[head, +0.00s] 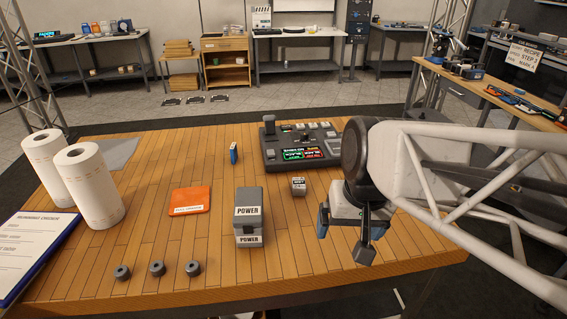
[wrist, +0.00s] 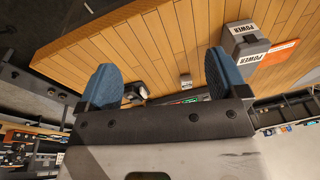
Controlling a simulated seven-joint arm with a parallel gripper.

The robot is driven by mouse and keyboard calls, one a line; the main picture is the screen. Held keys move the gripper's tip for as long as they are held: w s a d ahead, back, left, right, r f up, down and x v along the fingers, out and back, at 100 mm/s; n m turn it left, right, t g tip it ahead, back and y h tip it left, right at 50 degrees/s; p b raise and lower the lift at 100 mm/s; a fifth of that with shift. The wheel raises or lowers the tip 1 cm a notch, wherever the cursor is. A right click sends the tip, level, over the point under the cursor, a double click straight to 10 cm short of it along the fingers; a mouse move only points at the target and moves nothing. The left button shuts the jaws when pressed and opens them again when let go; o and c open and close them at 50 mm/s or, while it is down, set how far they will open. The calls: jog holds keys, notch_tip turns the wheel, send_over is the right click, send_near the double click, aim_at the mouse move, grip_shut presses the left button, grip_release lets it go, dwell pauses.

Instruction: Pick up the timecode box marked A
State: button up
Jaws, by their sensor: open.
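No box with a clearly readable A shows in either view. A small grey box (head: 298,186) with a white label, too small to read surely, stands on the wooden table left of my gripper (head: 345,232). It also shows in the wrist view (wrist: 185,82), between and beyond the fingers. A small blue box (head: 234,155) stands further back and left. A grey box marked POWER (head: 249,225) stands near the front middle, seemingly two stacked. My gripper is open and empty, with blue finger pads apart in the wrist view (wrist: 160,80), above the table's right part.
A black control panel (head: 300,152) with lit buttons lies behind the small grey box. An orange card (head: 189,201), two white rolls (head: 88,185), a clipboard (head: 35,245) and three dark knobs (head: 157,268) are on the left.

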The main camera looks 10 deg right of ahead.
jog(key=w+a+f+m+g+y, duration=0.1)
jog(key=w+f+m+g+y, duration=0.25)
jog(key=w, duration=0.65)
jog(key=m+t+y, duration=0.4)
jog(key=m+y, duration=0.5)
jog(key=m, duration=0.6)
send_near(300, 182)
jog(key=x, duration=0.2)
jog(key=shift+a+f+n+g, duration=0.2)
jog(key=shift+f+n+g, duration=0.05)
jog(key=shift+a, duration=0.1)
jog(key=shift+x, duration=1.2)
jog(key=shift+w, duration=0.1)
jog(key=shift+x, duration=2.6)
jog(key=shift+r, duration=0.1)
